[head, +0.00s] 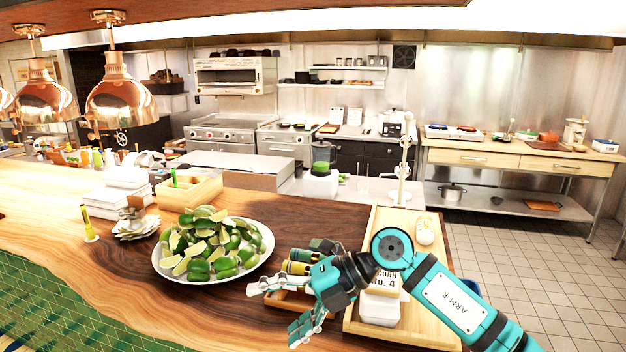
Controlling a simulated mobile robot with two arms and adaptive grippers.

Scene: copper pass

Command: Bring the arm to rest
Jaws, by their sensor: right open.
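My right arm (455,303), teal and black and labelled "ARM R", comes in from the lower right. Its gripper (277,308) is open and empty, with its fingers spread toward the left over the wooden counter. It is to the right of and nearer than the plate of limes (212,278). The arm passes over a wooden tray (424,328) and hides part of it. My left gripper is not in this view.
A small caddy with bottles (297,267) stands just behind the gripper. The tray holds white boxes (380,308) and a pale round item (424,232). A yellow-capped bottle (88,226) and a wooden box (189,191) stand farther left. Bare counter (150,315) lies in front of the plate.

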